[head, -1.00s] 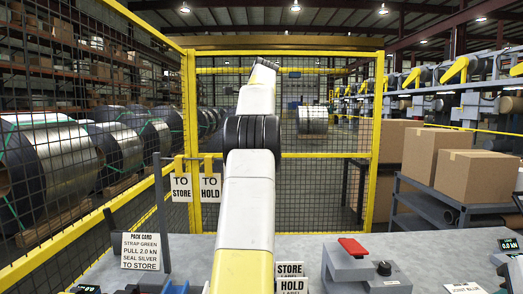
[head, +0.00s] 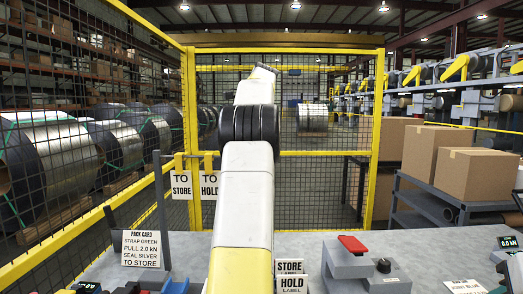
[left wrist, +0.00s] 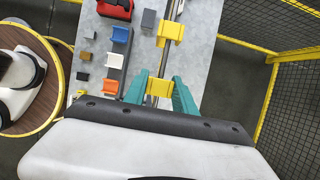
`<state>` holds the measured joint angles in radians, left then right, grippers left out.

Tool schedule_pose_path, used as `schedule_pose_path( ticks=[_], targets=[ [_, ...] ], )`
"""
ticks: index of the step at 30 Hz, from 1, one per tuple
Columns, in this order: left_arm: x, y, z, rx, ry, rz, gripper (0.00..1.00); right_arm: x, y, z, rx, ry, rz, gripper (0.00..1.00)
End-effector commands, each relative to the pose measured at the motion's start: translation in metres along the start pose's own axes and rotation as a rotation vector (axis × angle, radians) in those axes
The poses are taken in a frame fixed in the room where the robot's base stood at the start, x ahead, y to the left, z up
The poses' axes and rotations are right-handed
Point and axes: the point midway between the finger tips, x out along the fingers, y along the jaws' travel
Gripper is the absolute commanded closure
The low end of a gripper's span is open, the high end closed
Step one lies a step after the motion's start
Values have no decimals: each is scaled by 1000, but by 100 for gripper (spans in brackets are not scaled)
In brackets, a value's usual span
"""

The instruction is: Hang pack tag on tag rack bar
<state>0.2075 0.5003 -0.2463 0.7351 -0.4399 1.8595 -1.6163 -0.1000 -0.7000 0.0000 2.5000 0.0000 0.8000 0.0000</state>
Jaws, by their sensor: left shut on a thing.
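My left gripper (left wrist: 158,92) shows in the left wrist view, with teal fingers on either side of a yellow piece (left wrist: 158,88) and shut on it. The yellow piece lies over the metal bar (left wrist: 165,62); I cannot tell whether it rests on it. A second yellow piece (left wrist: 171,32) sits farther up the same bar. In the head view, a TO STORE sign (head: 181,185) and a TO HOLD sign (head: 210,185) hang side by side below yellow hooks. No tag lettering shows at my fingers. The gripper itself does not show in the head view.
A pack card (head: 141,249) reading TO STORE stands at the bench's left. Several coloured blocks (left wrist: 120,35) line the bench beside the bar. Yellow-framed mesh fencing (head: 290,190) stands behind.

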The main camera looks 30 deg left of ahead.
Motion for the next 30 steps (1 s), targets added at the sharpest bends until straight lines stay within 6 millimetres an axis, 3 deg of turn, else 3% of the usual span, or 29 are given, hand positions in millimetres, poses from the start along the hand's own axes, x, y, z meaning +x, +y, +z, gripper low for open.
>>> schedule_pose_path(
  ticks=[29, 30],
  targets=[
    [11, 0, -4, 0, 0, 1, 100, 0, 0, 0, 0, 0, 0, 64],
    [11, 0, -4, 0, 0, 0, 60, 0, 0, 0, 0, 0, 0, 64]
  ],
)
